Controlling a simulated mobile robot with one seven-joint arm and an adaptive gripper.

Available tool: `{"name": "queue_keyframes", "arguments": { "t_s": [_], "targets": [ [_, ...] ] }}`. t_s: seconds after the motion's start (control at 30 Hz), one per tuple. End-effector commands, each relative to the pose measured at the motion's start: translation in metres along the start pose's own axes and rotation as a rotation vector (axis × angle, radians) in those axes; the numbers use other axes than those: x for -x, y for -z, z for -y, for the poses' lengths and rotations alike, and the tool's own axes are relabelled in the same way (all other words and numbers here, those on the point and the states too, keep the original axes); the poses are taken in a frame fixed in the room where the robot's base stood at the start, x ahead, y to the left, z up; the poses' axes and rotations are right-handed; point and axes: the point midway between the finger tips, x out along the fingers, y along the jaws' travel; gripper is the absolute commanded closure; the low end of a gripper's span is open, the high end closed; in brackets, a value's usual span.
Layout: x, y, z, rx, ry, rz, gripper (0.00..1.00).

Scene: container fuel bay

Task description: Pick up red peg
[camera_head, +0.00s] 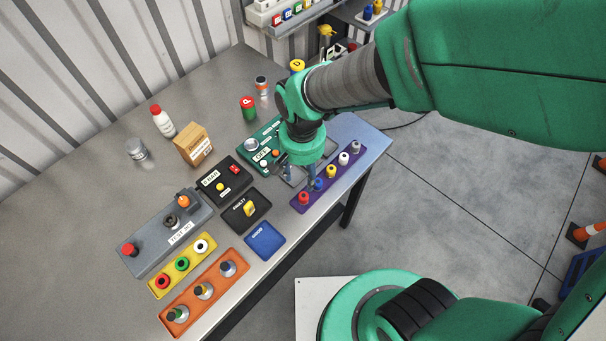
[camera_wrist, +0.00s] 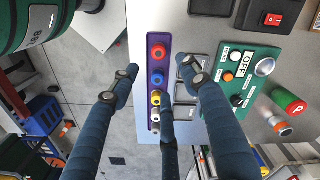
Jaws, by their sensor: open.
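The red peg (camera_head: 304,197) stands at the near end of a purple strip (camera_head: 340,172). A blue peg (camera_head: 318,184), a yellow peg (camera_head: 331,171), a white peg (camera_head: 343,158) and a grey peg (camera_head: 355,146) follow it in a row. My gripper (camera_head: 302,177) is open and empty, pointing down above the strip near the red and blue pegs. In the wrist view the red peg (camera_wrist: 158,51) lies just beyond the fingertips of my gripper (camera_wrist: 158,78). One finger partly covers the row further along. I see no contact.
A green OFF panel (camera_head: 262,150) lies beside the strip. A blue plate (camera_head: 264,239), a yellow strip (camera_head: 210,258) and an orange strip (camera_head: 190,306) lie to the left. The table edge runs close beside the purple strip.

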Motion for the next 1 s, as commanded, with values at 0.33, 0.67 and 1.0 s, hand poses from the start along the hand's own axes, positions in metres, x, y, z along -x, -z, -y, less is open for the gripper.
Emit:
{"name": "queue_keyframes", "arguments": {
  "t_s": [0.33,0.67,1.0],
  "targets": [
    [-0.038,-0.001,-0.001,0.000,-0.002,0.003,0.54],
    [-0.080,-0.001,-0.001,0.000,-0.001,0.001,0.54],
    [-0.085,0.000,-0.001,0.000,0.000,0.001,0.54]
  ]
}}
